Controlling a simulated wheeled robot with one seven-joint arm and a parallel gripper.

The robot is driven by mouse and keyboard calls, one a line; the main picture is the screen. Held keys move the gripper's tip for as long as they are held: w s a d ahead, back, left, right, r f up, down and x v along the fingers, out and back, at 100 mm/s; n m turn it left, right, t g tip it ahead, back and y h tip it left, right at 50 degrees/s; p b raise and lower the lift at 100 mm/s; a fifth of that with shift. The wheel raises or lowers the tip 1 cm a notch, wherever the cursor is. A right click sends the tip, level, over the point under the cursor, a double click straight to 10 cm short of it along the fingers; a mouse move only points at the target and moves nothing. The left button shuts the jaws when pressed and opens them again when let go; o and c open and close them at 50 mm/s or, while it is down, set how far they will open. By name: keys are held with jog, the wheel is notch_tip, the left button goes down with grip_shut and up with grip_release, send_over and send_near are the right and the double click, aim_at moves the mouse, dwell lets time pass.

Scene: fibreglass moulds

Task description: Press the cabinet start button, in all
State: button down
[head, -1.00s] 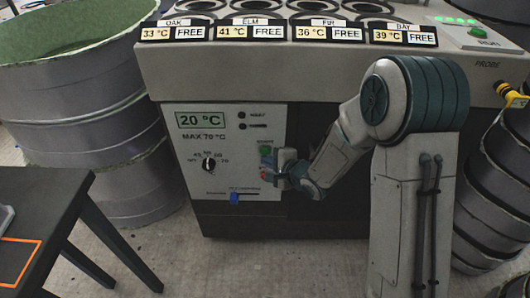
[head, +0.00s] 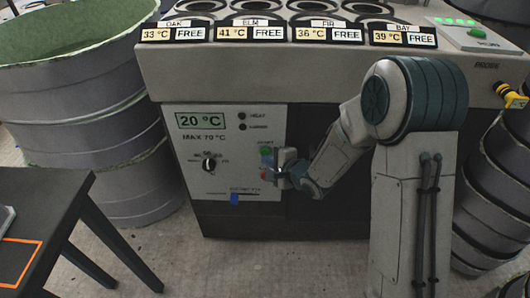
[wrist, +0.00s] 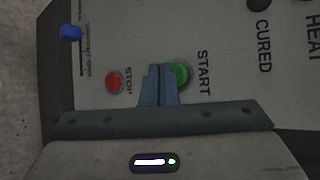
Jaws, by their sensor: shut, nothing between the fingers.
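The cabinet's control panel (head: 225,150) is white, with a display reading 20 °C and a dial. The green start button (wrist: 181,75) is labelled START in the wrist view; it also shows in the head view (head: 266,151). The red stop button (wrist: 113,83) sits on its other side, labelled STOP. My gripper (wrist: 158,72) is shut and empty, its fingertips in front of the panel between the two buttons, closer to the green one. In the head view my gripper (head: 277,168) hides part of the panel's right edge. Whether the fingertips touch anything cannot be told.
A blue slider (head: 234,198) sits low on the panel. Heat and cured lamps (head: 242,121) look dark. A dark table (head: 45,215) stands at left, large grey round moulds (head: 85,110) behind it. A yellow-handled probe (head: 512,97) hangs at right.

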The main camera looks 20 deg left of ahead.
jog(key=shift+w+a, duration=0.15)
jog(key=shift+w, duration=0.45)
dwell(0.7)
jog(key=shift+s, duration=0.15)
jog(key=shift+s+d+p, duration=0.2)
jog(key=shift+s+p, duration=0.1)
jog(key=shift+s, duration=0.35)
jog(key=shift+s+d, duration=0.2)
jog(key=shift+s, duration=0.6)
jog(key=shift+s+d, duration=0.2)
jog(key=shift+s, duration=0.65)
jog(key=shift+s+d, duration=0.2)
jog(key=shift+s, duration=0.6)
